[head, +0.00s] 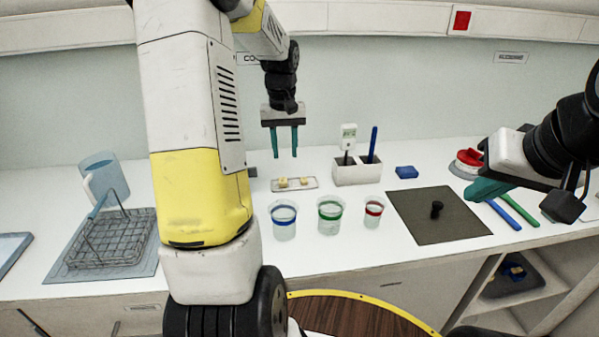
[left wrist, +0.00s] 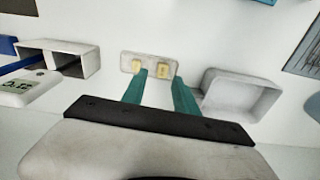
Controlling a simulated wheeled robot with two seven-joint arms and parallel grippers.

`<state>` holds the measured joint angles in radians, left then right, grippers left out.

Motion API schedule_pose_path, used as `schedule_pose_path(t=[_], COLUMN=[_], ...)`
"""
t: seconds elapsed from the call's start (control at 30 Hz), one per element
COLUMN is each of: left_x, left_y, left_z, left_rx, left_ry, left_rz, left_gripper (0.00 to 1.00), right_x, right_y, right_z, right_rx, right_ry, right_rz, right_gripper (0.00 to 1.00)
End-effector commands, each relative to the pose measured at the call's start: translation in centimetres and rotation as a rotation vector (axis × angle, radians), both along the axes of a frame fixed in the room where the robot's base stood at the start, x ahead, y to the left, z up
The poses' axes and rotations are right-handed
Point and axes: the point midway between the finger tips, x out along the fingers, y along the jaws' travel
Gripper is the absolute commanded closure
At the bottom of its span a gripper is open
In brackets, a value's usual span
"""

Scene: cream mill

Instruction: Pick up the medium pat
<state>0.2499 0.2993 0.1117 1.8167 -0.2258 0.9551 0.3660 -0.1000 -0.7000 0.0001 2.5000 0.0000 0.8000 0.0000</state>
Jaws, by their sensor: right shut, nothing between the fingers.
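Two small yellow pats lie on a pale shallow tray (head: 313,187): a left one (head: 283,182) and a right one (head: 304,181). In the left wrist view the pats (left wrist: 136,65) (left wrist: 163,71) lie near the fingertips; I cannot tell which is the medium one. My left gripper (head: 285,156) points down above and behind the tray, its teal fingers apart with nothing between them. In the left wrist view its fingers (left wrist: 160,76) reach toward the tray. My right gripper (head: 489,189) is shut and empty, over the right of the counter.
A white holder (head: 357,176) with a thermometer and a blue-handled tool stands right of the tray. Three beakers with blue (head: 284,222), green (head: 330,217) and red (head: 373,212) bands stand in front. A dark mat (head: 425,225) lies at right, a wire rack (head: 112,240) at left.

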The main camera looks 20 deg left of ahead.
Motion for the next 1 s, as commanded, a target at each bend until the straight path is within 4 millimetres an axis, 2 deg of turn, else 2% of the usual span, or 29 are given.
schedule_pose_path(t=[0.03,0.1,0.27,0.57,0.8,1.0], left_x=[0.6,1.3,1.9,2.0,2.1,2.2], left_y=[0.6,1.2,1.9,1.9,1.7,1.7], left_z=[-1.3,-2.4,-4.0,-7.3,-10.8,-11.7], left_rx=[-0.003,-0.003,-0.003,-0.004,-0.004,-0.004], left_ry=[0.021,0.039,0.059,0.064,0.065,0.06], left_rz=[0.017,0.036,0.058,0.059,0.058,0.059], left_gripper=[0.65,0.65,0.65,0.65,0.65,0.65], right_x=[0.0,0.0,0.0,0.0,0.0,0.0], right_y=[0.0,0.0,0.0,0.0,0.0,0.0], right_z=[0.0,0.0,0.0,0.0,0.0,0.0], right_rx=[0.0,0.0,0.0,0.0,0.0,0.0], right_ry=[0.0,0.0,0.0,0.0,0.0,0.0], right_rz=[0.0,0.0,0.0,0.0,0.0,0.0], right_gripper=[1.0,1.0,1.0,1.0,1.0,1.0])
